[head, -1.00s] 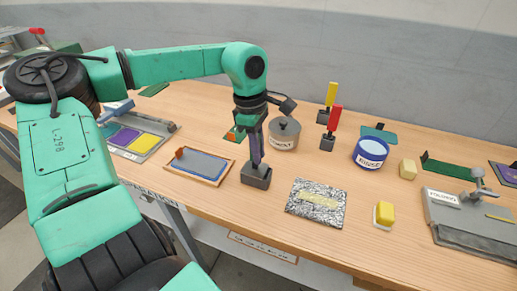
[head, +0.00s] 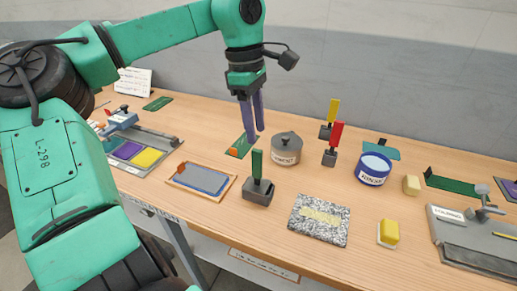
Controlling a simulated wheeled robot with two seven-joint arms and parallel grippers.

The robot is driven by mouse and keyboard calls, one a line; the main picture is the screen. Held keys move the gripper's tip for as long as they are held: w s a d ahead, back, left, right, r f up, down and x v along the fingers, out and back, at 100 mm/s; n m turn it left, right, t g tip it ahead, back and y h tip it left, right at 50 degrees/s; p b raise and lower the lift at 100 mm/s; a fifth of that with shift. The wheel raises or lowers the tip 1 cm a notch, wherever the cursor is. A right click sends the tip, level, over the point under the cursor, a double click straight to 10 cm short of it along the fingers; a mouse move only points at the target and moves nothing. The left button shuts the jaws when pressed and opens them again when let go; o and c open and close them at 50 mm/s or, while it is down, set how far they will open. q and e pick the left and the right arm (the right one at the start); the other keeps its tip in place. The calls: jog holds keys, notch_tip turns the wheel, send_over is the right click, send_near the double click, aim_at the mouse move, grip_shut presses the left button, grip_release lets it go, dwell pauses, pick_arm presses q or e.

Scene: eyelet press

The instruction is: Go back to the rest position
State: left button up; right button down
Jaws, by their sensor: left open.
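My left gripper (head: 255,135) is open and empty, its two purple-grey fingers pointing down above the table. It hangs just behind and above a dark block with a green upright handle (head: 257,165), apart from it. My left arm reaches in from the left side of the head view. My right gripper is not in view.
The wooden table (head: 220,225) holds a blue-lined tray (head: 202,181), a lidded grey pot (head: 286,149), a speckled mat (head: 319,219), a blue tub (head: 373,169), red (head: 335,139) and yellow (head: 333,113) handled blocks, a yellow block (head: 389,233) and a grey press (head: 475,237).

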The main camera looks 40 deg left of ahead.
pick_arm(q)
jog(key=shift+r, duration=0.55)
jog(key=shift+a, duration=0.1)
